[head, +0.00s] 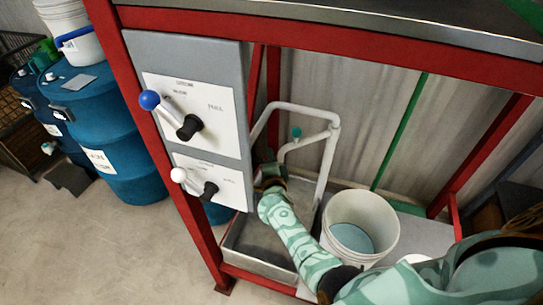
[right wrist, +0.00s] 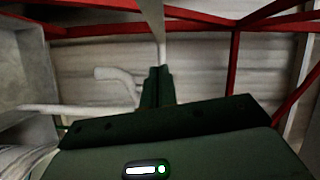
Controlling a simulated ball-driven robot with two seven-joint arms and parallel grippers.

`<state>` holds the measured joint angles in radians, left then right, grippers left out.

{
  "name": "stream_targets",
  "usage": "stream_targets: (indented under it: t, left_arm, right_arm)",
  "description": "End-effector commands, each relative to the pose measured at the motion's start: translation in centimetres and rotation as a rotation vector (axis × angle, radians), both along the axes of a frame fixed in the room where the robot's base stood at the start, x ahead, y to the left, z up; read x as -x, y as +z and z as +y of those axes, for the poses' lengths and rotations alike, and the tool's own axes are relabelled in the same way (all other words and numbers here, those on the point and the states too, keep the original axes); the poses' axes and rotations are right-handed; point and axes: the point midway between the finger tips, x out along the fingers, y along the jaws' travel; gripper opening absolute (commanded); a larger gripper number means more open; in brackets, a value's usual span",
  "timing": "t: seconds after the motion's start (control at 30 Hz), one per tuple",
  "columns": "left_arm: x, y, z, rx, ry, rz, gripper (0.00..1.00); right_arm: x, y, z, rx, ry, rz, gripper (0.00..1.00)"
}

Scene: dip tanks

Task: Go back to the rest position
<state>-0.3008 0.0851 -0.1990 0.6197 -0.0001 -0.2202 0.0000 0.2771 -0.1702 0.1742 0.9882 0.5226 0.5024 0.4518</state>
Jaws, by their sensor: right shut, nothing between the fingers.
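My right arm comes in from the lower right, under the red frame. My right gripper (head: 267,171) is beside the right edge of the grey control box, partly hidden by my own wrist. In the right wrist view the dark fingers of my right gripper (right wrist: 158,78) are closed together with nothing between them. The control box (head: 218,60) carries a blue-knobbed lever (head: 149,100) above and a white-knobbed lever (head: 178,175) below. Both levers point up and left, and the gripper is apart from both knobs. My left gripper is not in view.
A red frame (head: 195,232) surrounds the space around my right arm. A grey tank (head: 262,240), white pipes (head: 328,160) and a white bucket (head: 385,215) are close to the arm. Blue drums (head: 125,145) stand at left. The floor at lower left is clear.

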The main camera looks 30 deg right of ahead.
Motion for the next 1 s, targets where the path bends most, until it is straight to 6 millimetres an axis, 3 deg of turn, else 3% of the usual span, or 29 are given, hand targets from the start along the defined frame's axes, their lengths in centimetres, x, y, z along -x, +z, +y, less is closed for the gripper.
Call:
stream_targets:
  t: [0.37,0.47,0.57,0.67,0.8,0.87,1.0]
  left_arm:
    - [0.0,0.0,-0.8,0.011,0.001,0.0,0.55]
    - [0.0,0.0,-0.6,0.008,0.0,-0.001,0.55]
    - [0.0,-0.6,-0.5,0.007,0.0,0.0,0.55]
    - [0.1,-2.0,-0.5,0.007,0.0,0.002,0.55]
    - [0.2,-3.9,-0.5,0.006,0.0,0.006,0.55]
    - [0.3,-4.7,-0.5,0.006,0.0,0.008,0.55]
    - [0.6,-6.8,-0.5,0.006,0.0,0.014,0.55]
  right_arm:
    - [0.0,-0.1,0.1,0.025,0.01,0.017,0.0]
    - [-0.3,-1.8,2.0,0.171,0.115,0.13,0.0]
    - [1.1,-6.9,5.0,0.401,0.301,0.312,0.0]
    - [5.0,-14.3,6.9,0.603,0.484,0.495,0.0]
    - [12.6,-24.2,7.9,0.829,0.73,0.723,0.0]
    - [16.5,-28.1,7.9,0.909,0.834,0.811,0.0]
    - [26.6,-36.3,7.0,1.061,1.075,1.002,0.0]
